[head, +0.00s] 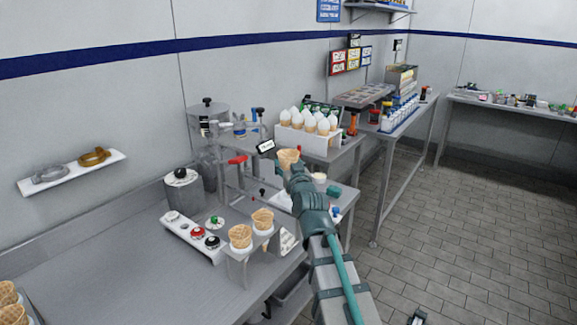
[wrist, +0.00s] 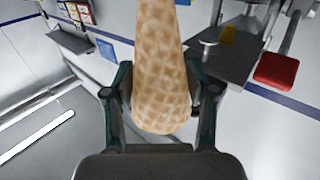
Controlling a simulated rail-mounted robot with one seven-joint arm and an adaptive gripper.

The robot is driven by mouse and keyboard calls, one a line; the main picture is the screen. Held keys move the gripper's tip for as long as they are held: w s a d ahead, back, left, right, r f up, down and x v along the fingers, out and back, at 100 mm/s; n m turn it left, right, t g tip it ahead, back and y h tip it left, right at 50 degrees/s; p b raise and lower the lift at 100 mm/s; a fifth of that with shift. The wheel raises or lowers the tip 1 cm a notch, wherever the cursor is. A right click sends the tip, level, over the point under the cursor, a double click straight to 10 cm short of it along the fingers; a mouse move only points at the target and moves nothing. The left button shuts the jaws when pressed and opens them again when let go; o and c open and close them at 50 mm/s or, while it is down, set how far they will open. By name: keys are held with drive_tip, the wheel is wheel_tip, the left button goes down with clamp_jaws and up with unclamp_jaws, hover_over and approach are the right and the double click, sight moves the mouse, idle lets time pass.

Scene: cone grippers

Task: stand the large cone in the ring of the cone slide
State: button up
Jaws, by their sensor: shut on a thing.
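My gripper (head: 289,165) is shut on a large waffle cone (head: 288,157). In the head view the cone is held upright, wide end up, above the bench's right end. In the wrist view the cone (wrist: 160,90) fills the space between both fingers (wrist: 160,100). A grey upright frame with a red handle (head: 237,160) stands left of my gripper, apart from the cone. The red handle also shows in the wrist view (wrist: 277,70). I cannot make out the cone slide's ring for certain in either view.
A stand (head: 240,268) holding two waffle cones is at the bench's front edge, beside a white strip of knobs (head: 178,236). A white box (head: 303,138) of topped cones stands behind my gripper. A wall shelf (head: 72,172) carries a grey ring and an amber ring. The left bench is mostly clear.

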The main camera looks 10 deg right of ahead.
drive_tip(key=shift+f, duration=0.2)
drive_tip(key=shift+f+b, duration=0.35)
drive_tip(key=shift+b, duration=0.1)
drive_tip(key=shift+f+b, duration=3.75)
drive_tip(key=shift+f, duration=0.4)
drive_tip(key=o, duration=0.8)
drive_tip(key=shift+o, duration=0.2)
drive_tip(key=s, duration=0.7)
drive_tip(key=shift+s+d, duration=0.2)
drive_tip(key=shift+s, duration=0.1)
